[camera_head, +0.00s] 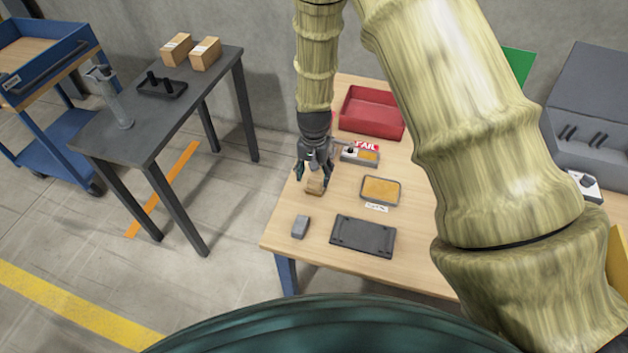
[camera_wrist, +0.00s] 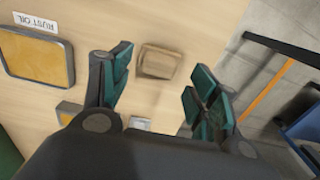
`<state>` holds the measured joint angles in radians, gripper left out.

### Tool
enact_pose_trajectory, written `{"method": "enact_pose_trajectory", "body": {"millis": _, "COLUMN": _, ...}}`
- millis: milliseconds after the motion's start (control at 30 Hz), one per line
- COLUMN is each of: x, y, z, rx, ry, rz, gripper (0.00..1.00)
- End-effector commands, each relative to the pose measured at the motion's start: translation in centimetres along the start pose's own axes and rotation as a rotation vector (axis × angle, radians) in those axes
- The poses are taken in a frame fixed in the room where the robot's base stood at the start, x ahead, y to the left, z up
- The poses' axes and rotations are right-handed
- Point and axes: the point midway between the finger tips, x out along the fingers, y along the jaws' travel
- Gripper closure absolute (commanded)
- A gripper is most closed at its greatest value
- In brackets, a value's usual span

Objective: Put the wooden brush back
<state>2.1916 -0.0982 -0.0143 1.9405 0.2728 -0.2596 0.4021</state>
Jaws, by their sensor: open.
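A small brown wooden block (camera_head: 316,187), which looks like the wooden brush, lies on the wooden workbench near its left edge. No bristles can be made out. In the wrist view the brush (camera_wrist: 158,64) shows between and just beyond my two fingertips. My gripper (camera_head: 314,177) points down over it with its fingers apart, and it holds nothing. It also shows in the wrist view (camera_wrist: 160,70), one finger on each side. Whether the fingertips are level with the brush or above it, I cannot tell.
On the workbench (camera_head: 280,237) are a grey block (camera_head: 300,227), a dark flat tray (camera_head: 362,237), a yellow-filled pan (camera_head: 381,189) labelled "RUST OIL" in the wrist view, a small grey box (camera_head: 352,155) and a red bin (camera_head: 371,113). A dark side table (camera_head: 150,130) stands left.

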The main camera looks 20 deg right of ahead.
Motion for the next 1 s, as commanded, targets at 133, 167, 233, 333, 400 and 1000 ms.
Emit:
{"method": "enact_pose_trajectory", "body": {"millis": 133, "x": -2.2, "y": -0.1, "z": -0.1, "rx": 0.000, "ry": 0.003, "rz": -0.001, "gripper": 0.40}}
{"method": "enact_pose_trajectory", "body": {"millis": 167, "x": -2.6, "y": -0.1, "z": -0.1, "rx": 0.000, "ry": 0.003, "rz": -0.001, "gripper": 0.40}}
{"method": "enact_pose_trajectory", "body": {"millis": 233, "x": -3.6, "y": 0.0, "z": -0.1, "rx": 0.000, "ry": 0.003, "rz": -0.001, "gripper": 0.40}}
{"method": "enact_pose_trajectory", "body": {"millis": 333, "x": -4.9, "y": 0.0, "z": 0.0, "rx": 0.000, "ry": 0.002, "rz": -0.001, "gripper": 0.40}}
{"method": "enact_pose_trajectory", "body": {"millis": 400, "x": -5.8, "y": -0.1, "z": -0.1, "rx": 0.000, "ry": 0.003, "rz": -0.001, "gripper": 0.40}}
{"method": "enact_pose_trajectory", "body": {"millis": 1000, "x": -7.7, "y": 0.0, "z": 0.0, "rx": 0.000, "ry": 0.000, "rz": 0.000, "gripper": 0.40}}
